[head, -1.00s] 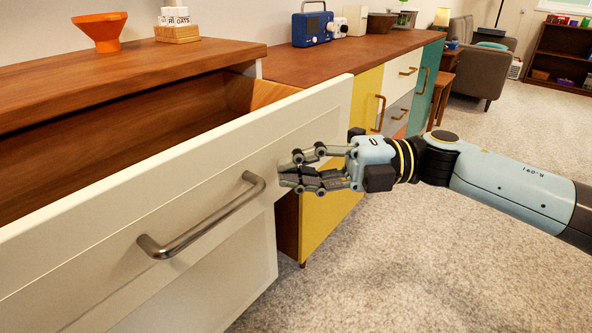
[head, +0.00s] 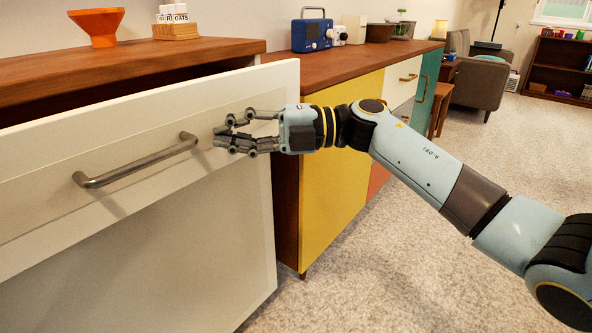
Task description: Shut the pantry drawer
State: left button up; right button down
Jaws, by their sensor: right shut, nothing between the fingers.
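The pantry drawer (head: 60,190) has a white front with a metal bar handle (head: 135,165). It stands a little way out from the wooden hutch, with a narrow dark gap behind its top edge. My right gripper (head: 217,140) is shut and empty. Its fingertips are at the right part of the drawer front, to the right of the handle, and seem to touch the panel. The inside of the drawer is hidden behind the front. My left gripper is not in view.
An orange funnel-shaped bowl (head: 97,27) and a wooden rack of small jars (head: 176,29) stand on the hutch top. A blue radio (head: 312,33) stands on the lower counter. A yellow cabinet door (head: 335,170) is to the right. The carpet (head: 400,270) is clear.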

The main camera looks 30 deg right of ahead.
jog(key=w+a, duration=0.1)
jog(key=w, duration=0.2)
jog(key=w+a+b, duration=0.1)
jog(key=w, duration=0.1)
jog(key=w+a, duration=0.1)
jog(key=w, duration=0.2)
jog(key=shift+w+b, duration=0.3)
jog(key=shift+b, duration=0.1)
jog(key=shift+w+a, duration=0.1)
jog(key=shift+w, duration=0.2)
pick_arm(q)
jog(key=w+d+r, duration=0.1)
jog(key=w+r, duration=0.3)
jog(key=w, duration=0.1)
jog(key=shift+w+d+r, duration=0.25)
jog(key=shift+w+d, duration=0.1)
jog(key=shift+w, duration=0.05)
pick_arm(e)
jog(key=shift+r, duration=0.15)
